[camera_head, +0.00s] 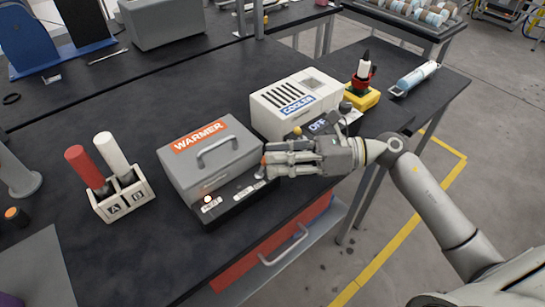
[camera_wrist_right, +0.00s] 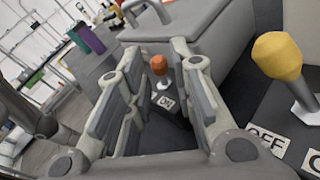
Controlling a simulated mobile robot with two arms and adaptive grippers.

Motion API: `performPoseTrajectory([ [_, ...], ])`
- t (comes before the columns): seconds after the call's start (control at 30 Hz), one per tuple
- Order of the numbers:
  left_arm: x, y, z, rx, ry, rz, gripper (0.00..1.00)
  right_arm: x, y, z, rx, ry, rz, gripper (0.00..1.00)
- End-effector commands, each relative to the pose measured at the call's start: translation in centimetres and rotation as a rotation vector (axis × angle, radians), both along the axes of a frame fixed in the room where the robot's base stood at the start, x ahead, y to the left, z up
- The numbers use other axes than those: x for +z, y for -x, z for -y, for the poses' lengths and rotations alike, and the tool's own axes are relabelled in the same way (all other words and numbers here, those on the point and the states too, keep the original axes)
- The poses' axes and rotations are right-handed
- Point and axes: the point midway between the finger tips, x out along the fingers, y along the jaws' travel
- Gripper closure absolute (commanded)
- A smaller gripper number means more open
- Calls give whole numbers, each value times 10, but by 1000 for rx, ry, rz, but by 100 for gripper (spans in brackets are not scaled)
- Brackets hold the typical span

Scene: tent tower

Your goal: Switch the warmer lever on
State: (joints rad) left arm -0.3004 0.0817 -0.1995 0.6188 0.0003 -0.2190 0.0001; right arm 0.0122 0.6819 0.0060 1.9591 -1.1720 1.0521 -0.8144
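The grey warmer (camera_head: 212,160) has an orange WARMER label and stands on a black base with a small glowing light (camera_head: 207,199) at its front. Its lever has an orange-red knob (camera_wrist_right: 158,65), with an ON label (camera_wrist_right: 165,102) beside it in the right wrist view. My right gripper (camera_head: 270,164) is open at the warmer's right front corner. In its wrist view (camera_wrist_right: 158,75) the knob appears between the fingertips, with gaps on both sides. My left gripper is not in view.
The white cooler (camera_head: 294,103) stands close behind my right gripper. Its yellow-knobbed lever (camera_wrist_right: 277,55) is beside the fingers, near an OFF label. A holder (camera_head: 122,197) with a red and a white cylinder stands left. A yellow-based device (camera_head: 363,97) stands right.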

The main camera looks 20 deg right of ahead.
Motion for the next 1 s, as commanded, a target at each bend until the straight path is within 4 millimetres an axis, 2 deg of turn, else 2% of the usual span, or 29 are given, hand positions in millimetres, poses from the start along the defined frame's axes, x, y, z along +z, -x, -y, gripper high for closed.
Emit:
performPoseTrajectory([
  [0.3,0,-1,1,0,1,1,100,6,22,64,-3,3,-3,77],
  [0.5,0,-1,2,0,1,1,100,10,32,90,-1,2,-3,77],
  [0.67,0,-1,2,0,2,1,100,11,35,97,-2,2,0,77],
  [1.0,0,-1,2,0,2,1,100,11,35,97,-1,2,1,77],
])
